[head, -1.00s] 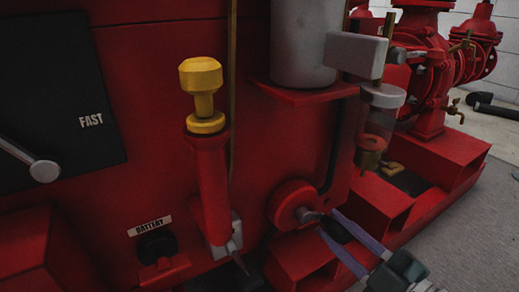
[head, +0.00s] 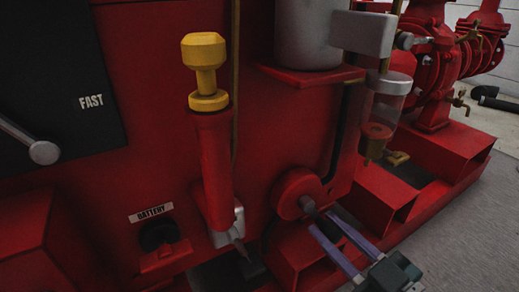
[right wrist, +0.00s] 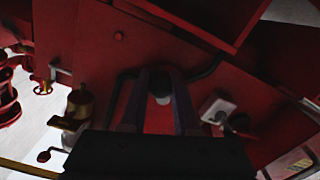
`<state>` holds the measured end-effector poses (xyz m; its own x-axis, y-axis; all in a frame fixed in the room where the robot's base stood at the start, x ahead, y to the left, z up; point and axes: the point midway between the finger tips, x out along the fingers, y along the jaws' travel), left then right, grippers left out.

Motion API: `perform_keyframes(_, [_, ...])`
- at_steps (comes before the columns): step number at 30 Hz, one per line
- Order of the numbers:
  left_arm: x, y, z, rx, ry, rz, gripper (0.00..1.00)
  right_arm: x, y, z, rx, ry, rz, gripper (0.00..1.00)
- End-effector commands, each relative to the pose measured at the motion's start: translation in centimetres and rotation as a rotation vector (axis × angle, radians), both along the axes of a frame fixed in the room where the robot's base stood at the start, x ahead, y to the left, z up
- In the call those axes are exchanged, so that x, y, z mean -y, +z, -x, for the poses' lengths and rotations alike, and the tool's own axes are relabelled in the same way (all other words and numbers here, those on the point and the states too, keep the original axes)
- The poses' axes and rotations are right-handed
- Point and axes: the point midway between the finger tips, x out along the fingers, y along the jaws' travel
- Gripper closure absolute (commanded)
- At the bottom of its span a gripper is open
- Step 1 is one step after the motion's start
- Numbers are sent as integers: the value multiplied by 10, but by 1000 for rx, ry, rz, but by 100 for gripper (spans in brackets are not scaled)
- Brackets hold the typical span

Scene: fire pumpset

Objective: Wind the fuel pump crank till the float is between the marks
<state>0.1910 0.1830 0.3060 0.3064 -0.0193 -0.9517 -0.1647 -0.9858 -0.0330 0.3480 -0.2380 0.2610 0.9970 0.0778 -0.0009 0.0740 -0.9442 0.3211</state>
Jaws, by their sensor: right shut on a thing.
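The fuel pump crank has a round red hub (head: 292,190) low on the red engine side. Its dark handle (head: 328,217) points down and right from the hub. My right gripper (head: 330,230) is shut on the handle, one purple-grey finger on each side. The clear bowl (head: 390,103) hangs to the upper right of the crank. A red float (head: 378,131) sits in its lower part. I cannot make out the marks. My left gripper is out of view.
A grey canister (head: 307,35) on a red shelf is above the crank. A yellow-topped red lever (head: 207,100) and a battery switch (head: 158,236) are to the left. Red base rails (head: 400,190) lie close on the right; grey floor is open beyond.

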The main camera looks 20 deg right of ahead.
Motion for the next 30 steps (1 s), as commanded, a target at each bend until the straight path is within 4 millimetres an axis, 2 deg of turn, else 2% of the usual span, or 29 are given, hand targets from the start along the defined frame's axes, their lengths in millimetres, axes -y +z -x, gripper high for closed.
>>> perform_keyframes(9, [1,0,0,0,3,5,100,0,1,0,3,1,-1,100])
perform_keyframes(10, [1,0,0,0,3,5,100,0,1,0,3,1,-1,68])
perform_keyframes(17, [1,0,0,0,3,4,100,0,1,0,2,1,0,42])
perform_keyframes(26, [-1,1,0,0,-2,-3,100,0,1,2,1,0,0,41])
perform_keyframes(30, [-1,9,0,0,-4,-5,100,1,2,20,-3,0,0,41])
